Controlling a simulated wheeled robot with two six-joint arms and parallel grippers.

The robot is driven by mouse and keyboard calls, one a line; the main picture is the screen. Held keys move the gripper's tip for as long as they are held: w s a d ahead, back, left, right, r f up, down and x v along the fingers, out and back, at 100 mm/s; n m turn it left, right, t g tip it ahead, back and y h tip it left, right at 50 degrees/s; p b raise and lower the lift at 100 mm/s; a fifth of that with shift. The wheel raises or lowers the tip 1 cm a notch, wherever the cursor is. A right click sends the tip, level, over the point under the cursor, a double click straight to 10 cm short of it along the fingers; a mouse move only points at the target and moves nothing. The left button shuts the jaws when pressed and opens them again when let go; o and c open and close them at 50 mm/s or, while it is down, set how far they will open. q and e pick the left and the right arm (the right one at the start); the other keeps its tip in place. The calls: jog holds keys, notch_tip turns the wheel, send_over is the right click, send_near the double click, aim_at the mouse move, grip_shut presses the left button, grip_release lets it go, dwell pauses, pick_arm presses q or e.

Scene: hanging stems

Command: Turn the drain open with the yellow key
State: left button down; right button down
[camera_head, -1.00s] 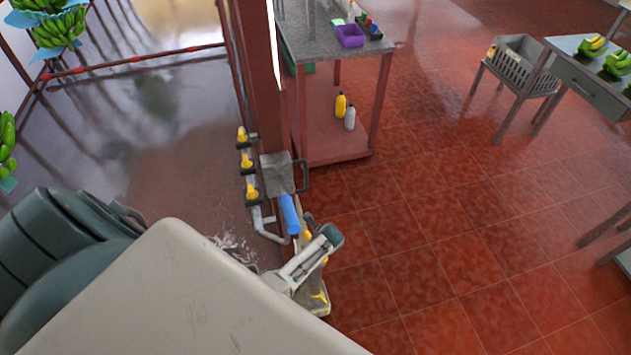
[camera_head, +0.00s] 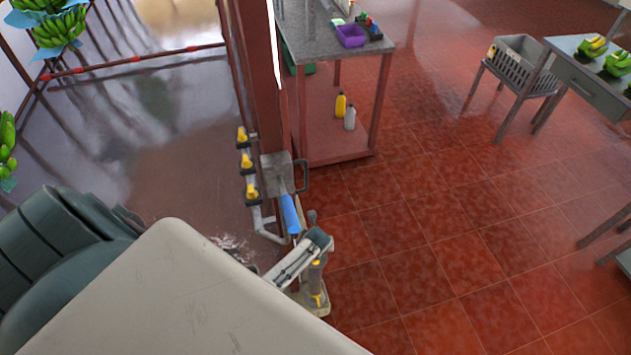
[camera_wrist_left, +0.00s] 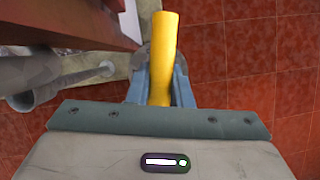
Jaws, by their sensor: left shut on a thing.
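My left gripper (camera_head: 316,243) reaches in from the lower left in the head view, beside the foot of the red post. In the left wrist view, its two blue-grey fingers (camera_wrist_left: 160,92) are shut on the yellow key (camera_wrist_left: 162,45), a smooth yellow bar sticking out past the fingertips. In the head view, small yellow parts (camera_head: 317,299) show under the gripper at a pale base on the floor. The drain's opening cannot be made out; my arm covers part of this area. My right gripper is not in view.
Several yellow-handled valves (camera_head: 246,161) line a grey pipe left of the red post (camera_head: 258,90). A blue handle (camera_head: 290,214) is close to my gripper.

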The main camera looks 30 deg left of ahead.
pick_arm(q)
jog(key=shift+m, duration=0.3)
jog(key=c, duration=0.8)
grip_release()
jog(key=shift+c, duration=0.2)
jog(key=shift+r, duration=4.25)
jog(key=shift+s, duration=0.1)
